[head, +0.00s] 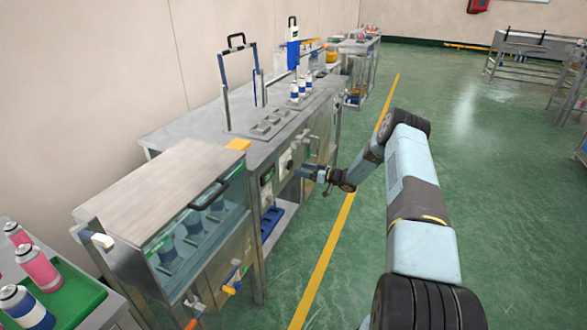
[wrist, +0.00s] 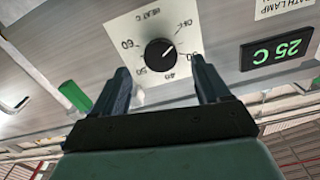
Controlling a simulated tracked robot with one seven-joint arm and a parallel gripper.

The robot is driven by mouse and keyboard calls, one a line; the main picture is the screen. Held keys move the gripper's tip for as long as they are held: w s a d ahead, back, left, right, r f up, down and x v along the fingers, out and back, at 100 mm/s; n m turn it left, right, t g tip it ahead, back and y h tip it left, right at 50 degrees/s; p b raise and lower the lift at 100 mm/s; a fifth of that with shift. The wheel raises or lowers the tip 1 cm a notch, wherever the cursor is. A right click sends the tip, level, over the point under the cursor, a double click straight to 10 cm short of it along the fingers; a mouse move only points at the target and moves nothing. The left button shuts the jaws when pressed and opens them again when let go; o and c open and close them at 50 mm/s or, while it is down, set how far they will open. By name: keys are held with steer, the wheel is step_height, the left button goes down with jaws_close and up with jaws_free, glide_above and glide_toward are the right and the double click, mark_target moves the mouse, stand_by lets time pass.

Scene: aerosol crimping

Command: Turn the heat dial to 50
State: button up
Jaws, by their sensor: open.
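The heat dial (wrist: 160,53) is a round black knob on a white plate (wrist: 110,30) marked HEAT C, OFF, 60, 50, 40 and a partly hidden number at right. Its white pointer line aims up and right in the wrist view, between OFF and that partly hidden number. My gripper (wrist: 160,68) is open, its two dark fingers on either side of the dial; I cannot tell whether they touch it. In the head view my gripper (head: 303,171) is at the front panel, close to the white plate (head: 286,160).
A display (wrist: 277,49) reads 25 C in green, right of the dial in the wrist view. A green part (wrist: 75,96) sits left of it. In the head view, the glass-fronted bath (head: 185,232) stands nearer, with coloured valves below. The green floor right of the bench is clear.

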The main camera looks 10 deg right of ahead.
mark_target(292, 166)
steer(key=shift+x, duration=2.75)
steer(key=c, duration=1)
steer(key=shift+c, duration=0.2)
steer(key=shift+d+m, duration=0.1)
steer(key=shift+m, duration=0.2)
